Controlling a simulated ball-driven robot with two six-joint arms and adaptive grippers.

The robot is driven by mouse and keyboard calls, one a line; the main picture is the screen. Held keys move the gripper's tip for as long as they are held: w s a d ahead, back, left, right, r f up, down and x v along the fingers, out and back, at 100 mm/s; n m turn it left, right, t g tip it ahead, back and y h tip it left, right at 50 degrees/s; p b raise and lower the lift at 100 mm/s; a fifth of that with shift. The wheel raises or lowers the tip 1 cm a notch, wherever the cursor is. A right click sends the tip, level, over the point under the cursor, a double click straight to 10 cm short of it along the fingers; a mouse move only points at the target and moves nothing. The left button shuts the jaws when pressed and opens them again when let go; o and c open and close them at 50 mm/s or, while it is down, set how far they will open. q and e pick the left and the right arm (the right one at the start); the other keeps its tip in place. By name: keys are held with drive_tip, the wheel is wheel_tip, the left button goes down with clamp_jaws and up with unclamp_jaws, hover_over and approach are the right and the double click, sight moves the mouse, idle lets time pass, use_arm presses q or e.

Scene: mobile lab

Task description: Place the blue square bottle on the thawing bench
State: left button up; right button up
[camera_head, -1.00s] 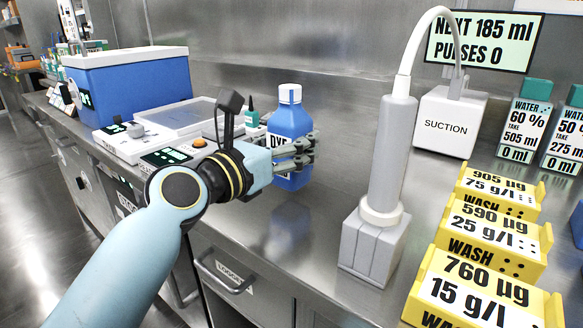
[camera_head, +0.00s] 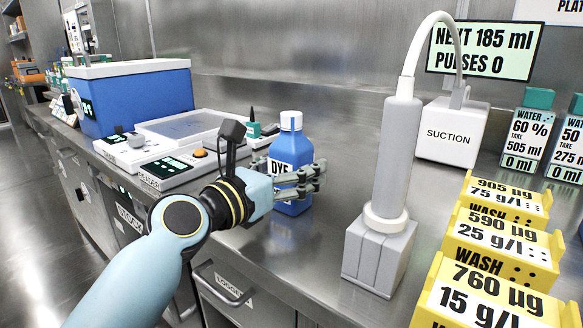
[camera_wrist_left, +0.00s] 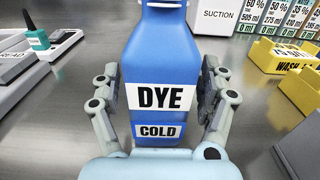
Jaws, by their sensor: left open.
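The blue square bottle (camera_head: 291,152) has a white cap and a label reading DYE. It stands upright on the steel counter. My left gripper (camera_head: 310,180) is open, with its fingers around the lower part of the bottle. In the left wrist view the bottle (camera_wrist_left: 165,70) fills the middle, with a second label reading COLD, and one finger of the gripper (camera_wrist_left: 160,100) is on each side of it. Its top is cut off there. I cannot make out a thawing bench for certain. My right gripper is not in view.
A grey suction column (camera_head: 395,150) stands right of the bottle, with yellow wash racks (camera_head: 490,290) beyond it. A reader device (camera_head: 180,165) and a blue box with a white lid (camera_head: 135,95) stand to the left. Bare counter lies between bottle and column.

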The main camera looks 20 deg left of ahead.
use_arm(q)
drive_tip(key=shift+s+r, duration=0.1)
drive_tip(key=shift+r, duration=0.05)
drive_tip(key=p+v, duration=0.1)
drive_tip(key=v, duration=1)
drive_tip(key=shift+s+a, duration=0.15)
drive_tip(key=shift+s, duration=0.25)
